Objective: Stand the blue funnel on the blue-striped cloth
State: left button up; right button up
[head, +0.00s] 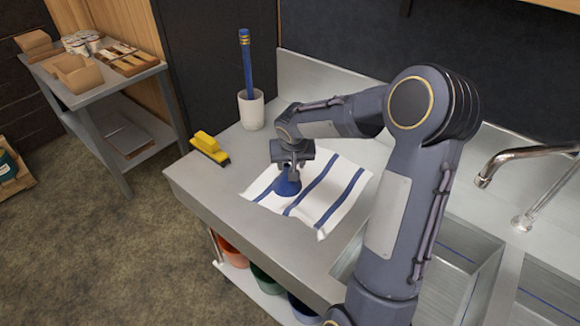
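The blue funnel (287,188) is at the left part of the blue-striped cloth (338,201), wide end down and about upright. It appears to touch the cloth, but any small gap is hard to see. My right gripper (290,173) points down at the funnel's narrow top, which its fingers hide. The fingers are too small here to tell whether they grip the funnel or are apart around it. The cloth is white with blue stripes, lies on the metal counter and is a little rumpled. My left gripper is not in view.
A white cup (251,111) holding a tall blue brush-like item (246,65) stands behind the cloth. A yellow brush (209,147) lies at the counter's left edge. A sink (455,262) with a faucet (520,153) is on the right. A side table (95,82) stands far left.

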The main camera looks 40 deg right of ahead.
jog(key=v, duration=0.9)
jog(key=s+a+n+t+y, duration=0.1)
jog(key=s+a+n+y, duration=0.1)
jog(key=s+a, duration=0.5)
jog(key=s+a+n+y, duration=0.2)
jog(key=s+a, duration=0.6)
jog(key=s, duration=0.8)
jog(key=shift+s+t+y, duration=0.35)
jog(key=shift+t+y, duration=0.05)
jog(key=shift+y, duration=0.6)
